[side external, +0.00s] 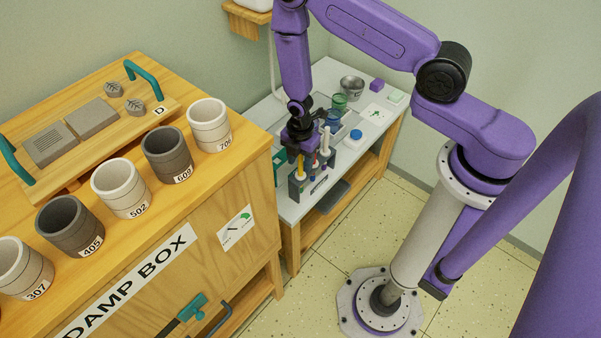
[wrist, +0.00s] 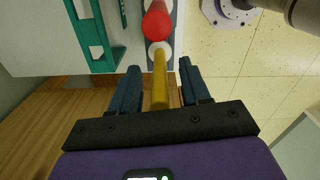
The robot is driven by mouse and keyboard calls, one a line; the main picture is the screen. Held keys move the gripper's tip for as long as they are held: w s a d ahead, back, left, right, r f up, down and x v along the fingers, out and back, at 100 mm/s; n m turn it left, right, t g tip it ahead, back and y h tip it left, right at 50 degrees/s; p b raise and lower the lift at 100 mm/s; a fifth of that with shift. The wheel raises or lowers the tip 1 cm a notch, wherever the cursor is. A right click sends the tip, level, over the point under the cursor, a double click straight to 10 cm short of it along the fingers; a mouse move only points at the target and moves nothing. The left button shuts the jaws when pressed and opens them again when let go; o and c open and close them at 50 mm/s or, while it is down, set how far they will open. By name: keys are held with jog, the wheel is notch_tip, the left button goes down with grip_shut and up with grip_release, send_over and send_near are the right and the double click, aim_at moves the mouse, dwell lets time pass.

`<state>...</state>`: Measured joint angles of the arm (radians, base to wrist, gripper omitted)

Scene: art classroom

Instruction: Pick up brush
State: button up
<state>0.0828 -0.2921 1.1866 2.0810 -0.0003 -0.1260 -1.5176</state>
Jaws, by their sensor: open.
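A brush with a yellow handle (side external: 301,168) stands upright in a dark grey rack (side external: 296,190) at the front edge of the grey table. Its yellow handle (wrist: 160,82) also shows in the wrist view, between my two fingers with a gap on each side. My gripper (wrist: 160,70) is open. In the side view my gripper (side external: 298,150) is over the rack at the yellow handle, and its fingers are hard to make out there. The brush's lower end is hidden.
A red-topped tool (wrist: 156,25) stands close by in the same rack, and a white-handled one (side external: 326,140) stands beside it. A teal frame (wrist: 92,35) lies to the left in the wrist view. The damp box (side external: 240,190) with several pots is left of the table.

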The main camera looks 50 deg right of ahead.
jog(key=shift+f, duration=0.35)
grip_shut()
jog(key=shift+r, duration=0.1)
jog(key=shift+r, duration=5.6)
